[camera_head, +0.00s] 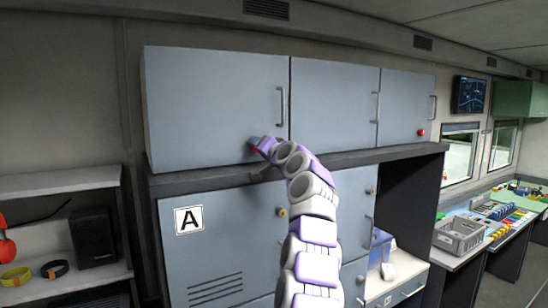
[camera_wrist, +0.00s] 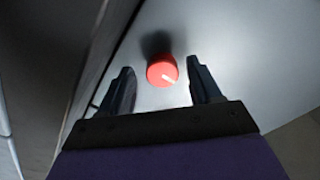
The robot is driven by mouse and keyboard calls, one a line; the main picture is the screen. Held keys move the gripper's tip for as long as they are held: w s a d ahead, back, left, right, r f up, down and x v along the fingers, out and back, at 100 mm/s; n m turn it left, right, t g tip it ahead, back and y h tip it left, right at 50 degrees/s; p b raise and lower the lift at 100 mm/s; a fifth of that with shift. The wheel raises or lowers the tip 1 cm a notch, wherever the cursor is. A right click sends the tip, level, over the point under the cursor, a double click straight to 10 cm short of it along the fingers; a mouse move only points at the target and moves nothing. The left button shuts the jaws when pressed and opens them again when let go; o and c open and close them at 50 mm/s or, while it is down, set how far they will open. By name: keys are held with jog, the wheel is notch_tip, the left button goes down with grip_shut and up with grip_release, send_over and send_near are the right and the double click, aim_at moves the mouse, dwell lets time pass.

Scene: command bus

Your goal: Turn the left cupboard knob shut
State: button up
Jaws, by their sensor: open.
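The left cupboard (camera_head: 215,105) is a blue-grey upper door with a vertical handle, and it looks closed. Its red knob (camera_wrist: 162,71) shows in the wrist view with a pale mark pointing to the lower right. In the head view the knob is mostly hidden by my gripper (camera_head: 254,148), with only a bit of red showing. My gripper (camera_wrist: 161,88) is open in the wrist view. Its two dark fingers stand to the left and right of the knob, with a gap on each side. I cannot tell exactly how deep the fingers reach around it.
A dark ledge (camera_head: 185,183) runs under the upper cupboards, close below my gripper. The right upper cupboard (camera_head: 405,100) has its own red knob (camera_head: 421,132). A lower door marked A (camera_head: 188,219) is below. An open shelf (camera_head: 60,183) stands at the left.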

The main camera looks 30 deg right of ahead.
jog(key=s+b, duration=0.6)
jog(key=s, duration=1)
jog(key=shift+s+d+f, duration=0.15)
jog(key=shift+s+d, duration=0.15)
dwell(0.5)
jog(key=shift+a, duration=0.1)
